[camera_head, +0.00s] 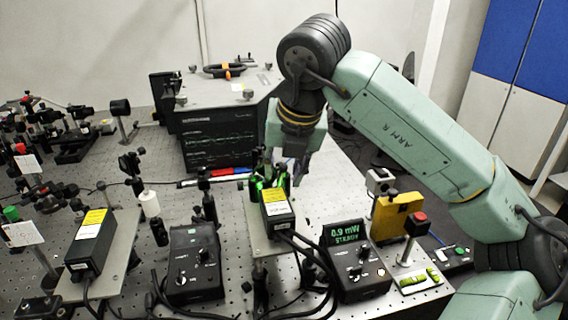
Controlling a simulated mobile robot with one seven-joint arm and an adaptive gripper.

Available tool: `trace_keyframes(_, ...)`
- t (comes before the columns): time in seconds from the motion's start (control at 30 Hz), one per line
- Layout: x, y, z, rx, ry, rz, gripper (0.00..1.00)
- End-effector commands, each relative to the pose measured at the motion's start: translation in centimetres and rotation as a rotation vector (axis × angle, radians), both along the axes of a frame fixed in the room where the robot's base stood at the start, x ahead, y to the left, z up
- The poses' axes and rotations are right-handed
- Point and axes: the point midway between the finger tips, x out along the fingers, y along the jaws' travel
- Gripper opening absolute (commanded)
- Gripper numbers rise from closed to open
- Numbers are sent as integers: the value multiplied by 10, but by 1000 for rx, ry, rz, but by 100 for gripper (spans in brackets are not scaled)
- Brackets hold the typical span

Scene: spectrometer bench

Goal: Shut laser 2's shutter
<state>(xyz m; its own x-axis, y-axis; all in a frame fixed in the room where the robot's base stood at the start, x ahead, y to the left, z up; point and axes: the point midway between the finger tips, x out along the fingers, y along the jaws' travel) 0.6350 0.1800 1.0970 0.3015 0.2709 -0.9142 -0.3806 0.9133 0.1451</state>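Two black laser heads with yellow labels stand on raised plates: one laser (92,243) at the left, another laser (277,213) in the middle. I cannot read which is laser 2. Green light shows on the small dark mount at the front of the middle laser (262,184); a shutter there cannot be made out clearly. My gripper (288,174) points down just behind the middle laser, over that green-lit mount. Its fingers are small and partly lost against the mount, so their opening and any contact are unclear.
A control box (194,265) stands between the lasers. A second box (356,263) reads "0.9 mW STEADY". A yellow block (396,215) and a red-topped post (414,227) stand at the right. Cables run along the front. Optics crowd the far left.

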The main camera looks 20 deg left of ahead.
Motion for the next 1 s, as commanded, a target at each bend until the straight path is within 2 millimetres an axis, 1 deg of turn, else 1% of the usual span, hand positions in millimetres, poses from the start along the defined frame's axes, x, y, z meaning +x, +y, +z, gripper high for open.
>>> trace_keyframes(0.23, 0, 0, -1, 0, 0, 1, 31)
trace_keyframes(0.7, 0, 0, 0, 0, 0, 0, 0)
trace_keyframes(1.0, 0, 0, -1, -1, -1, 0, 0)
